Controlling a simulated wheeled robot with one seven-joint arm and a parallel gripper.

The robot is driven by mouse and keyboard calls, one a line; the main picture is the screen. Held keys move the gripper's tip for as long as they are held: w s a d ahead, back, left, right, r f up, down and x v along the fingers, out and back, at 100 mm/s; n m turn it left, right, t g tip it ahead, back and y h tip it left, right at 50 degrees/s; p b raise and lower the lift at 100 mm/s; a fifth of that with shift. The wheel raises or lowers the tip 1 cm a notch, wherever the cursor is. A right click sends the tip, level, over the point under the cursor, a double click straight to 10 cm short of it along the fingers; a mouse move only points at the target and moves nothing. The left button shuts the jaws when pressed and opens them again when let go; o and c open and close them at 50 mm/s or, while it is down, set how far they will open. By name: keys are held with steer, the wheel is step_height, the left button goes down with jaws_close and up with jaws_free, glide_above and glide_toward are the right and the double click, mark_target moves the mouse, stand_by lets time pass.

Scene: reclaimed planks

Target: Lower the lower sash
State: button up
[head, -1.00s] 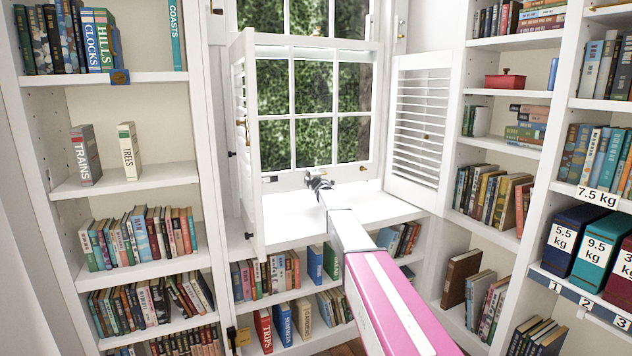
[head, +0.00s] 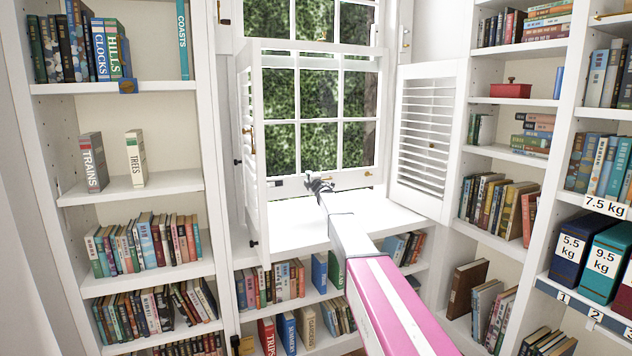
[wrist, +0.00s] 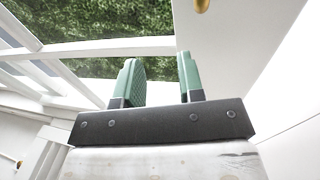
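The lower sash (head: 340,182) is a white frame with several panes, foliage behind it, in the window at the centre of the head view. Its bottom rail is close above the white sill (head: 385,215); I cannot tell whether a gap is left there. My gripper (head: 318,184) is in front of the bottom rail, near its middle. In the wrist view my gripper (wrist: 160,82) has two green fingers standing apart with nothing seen between them. White sash bars (wrist: 110,47) pass beyond the fingertips. Contact with the sash cannot be told.
White louvred shutters stand open on the left (head: 255,150) and right (head: 425,135) of the window. Bookshelves flank it on both sides, with more books below the sill. A red box (head: 510,90) and weight-labelled boxes (head: 568,255) are on the right shelves.

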steer(key=s+d+f+n+g+y, duration=0.1)
steer(key=s+d+n+g+y, duration=0.15)
steer(key=d+g, duration=0.9)
steer(key=w+a+f+t, duration=0.2)
steer(key=w+t, duration=0.2)
steer(key=w, duration=0.4)
steer(key=shift+a+n+y, duration=0.2)
steer(key=shift+n+y, duration=0.15)
steer(key=shift+y, duration=0.1)
steer(key=shift+f, duration=0.1)
jaws_close()
